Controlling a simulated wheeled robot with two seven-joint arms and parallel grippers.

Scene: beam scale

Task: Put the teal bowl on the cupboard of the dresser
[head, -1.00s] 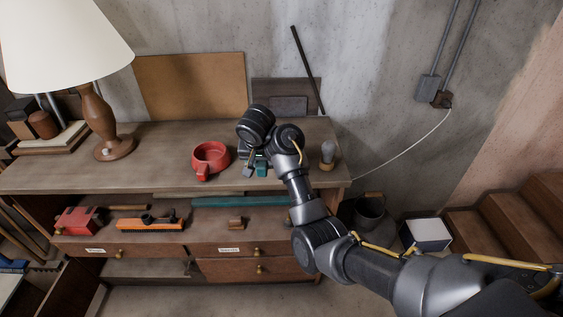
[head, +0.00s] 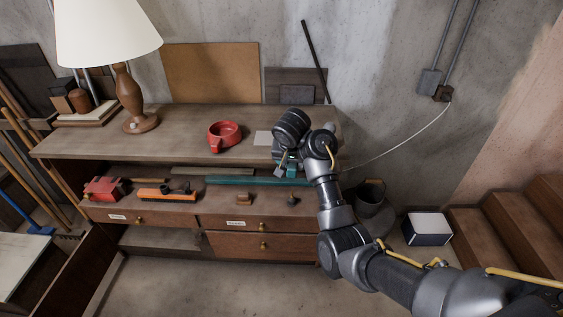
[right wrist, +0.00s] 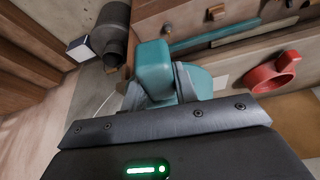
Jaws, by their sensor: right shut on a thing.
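The teal bowl (head: 291,170) is held in my right gripper (head: 283,166), in front of the right part of the dresser top (head: 180,146). My arm hides much of it in the head view. In the right wrist view the teal bowl (right wrist: 154,70) shows as a thick block between the shut fingers, with more teal behind them. The dresser's lower left has an open dark compartment (head: 160,240) beside a drawer. My left gripper is not in view.
A red bowl with a handle (head: 224,135) stands on the dresser top, left of a pale flat square (head: 264,138). A lamp (head: 128,100) stands further left. The shelf below holds a red tool (head: 103,188) and an orange plane (head: 166,195). A bucket (head: 371,195) stands at right.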

